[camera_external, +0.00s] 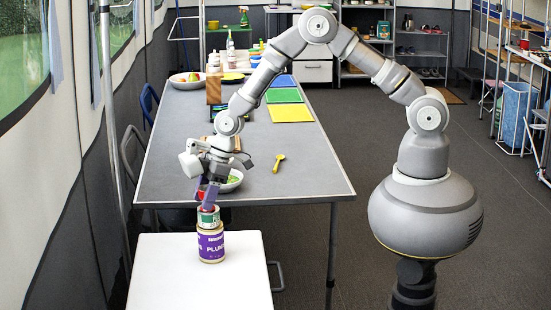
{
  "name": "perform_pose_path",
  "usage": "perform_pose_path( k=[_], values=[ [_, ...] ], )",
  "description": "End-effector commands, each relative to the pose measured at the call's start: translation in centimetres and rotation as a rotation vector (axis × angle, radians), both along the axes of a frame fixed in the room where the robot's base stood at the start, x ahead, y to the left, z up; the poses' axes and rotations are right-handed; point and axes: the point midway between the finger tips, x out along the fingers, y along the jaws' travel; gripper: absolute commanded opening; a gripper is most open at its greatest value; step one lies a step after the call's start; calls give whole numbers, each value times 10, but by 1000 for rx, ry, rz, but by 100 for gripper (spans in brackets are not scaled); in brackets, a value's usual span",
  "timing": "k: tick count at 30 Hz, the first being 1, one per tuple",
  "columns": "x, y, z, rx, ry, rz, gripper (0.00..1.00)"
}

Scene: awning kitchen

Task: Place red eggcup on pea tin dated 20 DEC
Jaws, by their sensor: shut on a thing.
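My gripper (209,196) points down over the white table at the front and is shut on a small red thing, likely the red eggcup (201,195). The fingers hide most of it. Right below is a small green tin (208,218), likely a pea tin. It stands upright on a larger purple and cream tin (211,246) whose label reads as plums. I cannot tell whether the eggcup touches the green tin's top. No date is legible.
The white table (165,280) is otherwise clear. The long grey table (300,180) behind holds a bowl of green things (232,181), close behind my gripper, a yellow spoon (279,162), coloured mats (285,96) and a fruit bowl (187,82).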

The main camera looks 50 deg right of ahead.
Motion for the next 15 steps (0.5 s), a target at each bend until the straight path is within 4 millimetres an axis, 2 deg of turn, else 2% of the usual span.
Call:
perform_pose_path(
  k=[1, 3, 4, 11, 15],
  values=[
    [0, 0, -1, 0, 0, 0, 59],
    [0, 0, -1, 0, 0, 0, 75],
    [0, 0, -1, 0, 0, 0, 77],
    [0, 0, -1, 0, 0, 0, 77],
    [0, -1, 8, 1, -1, 0, 77]
  ],
)
